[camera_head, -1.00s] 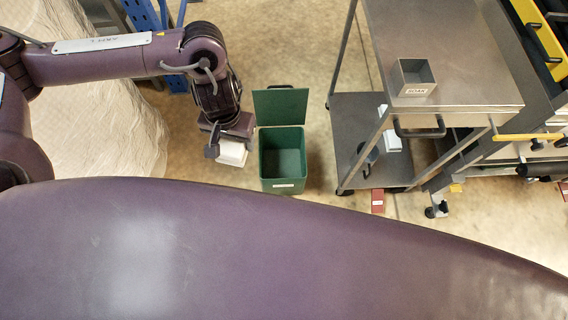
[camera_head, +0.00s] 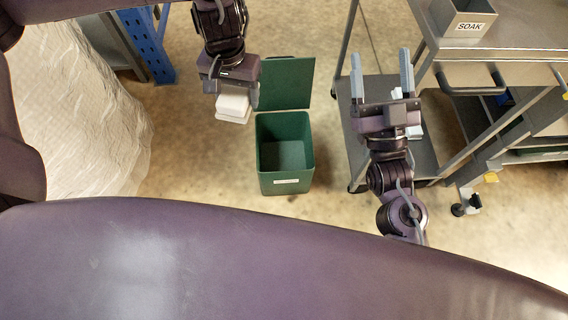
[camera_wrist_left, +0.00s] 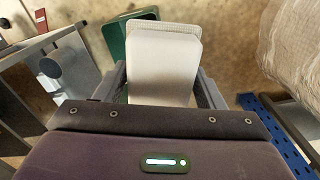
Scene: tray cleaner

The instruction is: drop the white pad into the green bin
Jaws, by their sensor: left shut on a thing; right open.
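The white pad (camera_head: 233,108) is held in my left gripper (camera_head: 230,98), which is shut on it. The pad also fills the space between the fingers in the left wrist view (camera_wrist_left: 163,65). The green bin (camera_head: 285,185) stands on the floor with its lid raised at the back, and its inside looks empty. The pad is just left of the bin's opening in the head view, apart from it. In the left wrist view the bin (camera_wrist_left: 115,38) is partly hidden behind the pad. My right gripper (camera_head: 382,75) is open and empty, right of the bin, in front of the cart.
A metal cart (camera_head: 480,75) stands at the right with a grey box labelled SOAK (camera_head: 462,20) on top. A blue rack post (camera_head: 147,45) and a whitish wrapped bulk (camera_head: 75,110) are at the left. Bare floor lies around the bin.

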